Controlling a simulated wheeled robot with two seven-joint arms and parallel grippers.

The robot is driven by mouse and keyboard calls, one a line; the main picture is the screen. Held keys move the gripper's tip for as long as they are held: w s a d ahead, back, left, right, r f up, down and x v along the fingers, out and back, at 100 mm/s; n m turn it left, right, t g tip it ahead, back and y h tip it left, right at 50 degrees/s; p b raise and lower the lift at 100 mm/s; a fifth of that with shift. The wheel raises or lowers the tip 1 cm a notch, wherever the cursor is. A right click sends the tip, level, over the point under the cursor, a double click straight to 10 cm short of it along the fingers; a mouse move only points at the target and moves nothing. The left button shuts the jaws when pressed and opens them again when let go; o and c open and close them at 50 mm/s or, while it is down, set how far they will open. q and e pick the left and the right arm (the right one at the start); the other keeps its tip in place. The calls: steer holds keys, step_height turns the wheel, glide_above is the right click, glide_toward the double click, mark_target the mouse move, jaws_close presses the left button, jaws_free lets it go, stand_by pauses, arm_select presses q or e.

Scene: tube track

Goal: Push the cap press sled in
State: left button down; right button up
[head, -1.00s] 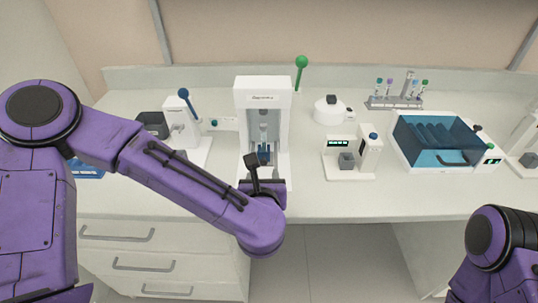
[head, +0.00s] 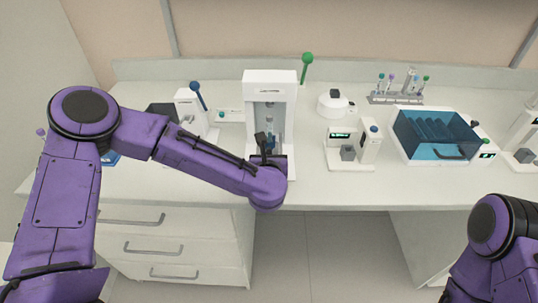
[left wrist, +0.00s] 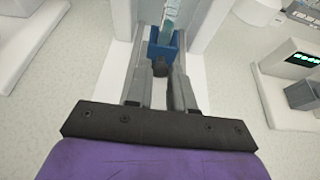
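The cap press (head: 270,77) is a tall white machine with a green-knobbed lever (head: 307,58) behind it, in the middle of the bench in the head view. In the left wrist view its blue sled (left wrist: 163,48) holds a pale teal tube (left wrist: 171,18) and has a dark round knob (left wrist: 160,68) on the near side. My left gripper (left wrist: 161,80) points at the sled; its two grey fingers are apart, with the knob between or just beyond their tips. Contact cannot be told. In the head view the wrist hides most of the sled. My right gripper is out of view.
A white device with a blue-knobbed lever (head: 199,96) stands left of the press. A small device with a green display (head: 341,134) and a round white device (head: 335,106) stand right of it. Farther right are a blue-lidded box (head: 437,135) and a tube rack (head: 395,98).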

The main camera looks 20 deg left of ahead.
mark_target(270, 144)
arm_select(q)
steer(key=shift+f, duration=0.15)
steer(key=w+b, duration=0.1)
steer(key=w, duration=0.1)
steer(key=w+a+b, duration=0.1)
steer(key=w+b, duration=0.1)
steer(key=shift+a+f, duration=0.1)
steer(key=shift+f, duration=0.05)
steer(key=shift+w+a, duration=0.1)
steer(key=shift+w, duration=0.1)
steer(key=shift+r, duration=0.35)
steer(key=c, duration=1)
jaws_free()
steer(key=shift+w, duration=0.1)
steer(key=shift+w+f, duration=0.2)
steer(key=shift+w, duration=0.05)
steer(key=b+v, duration=0.2)
steer(key=v, duration=0.8)
steer(key=shift+s+r, duration=0.15)
steer(key=shift+s, duration=0.15)
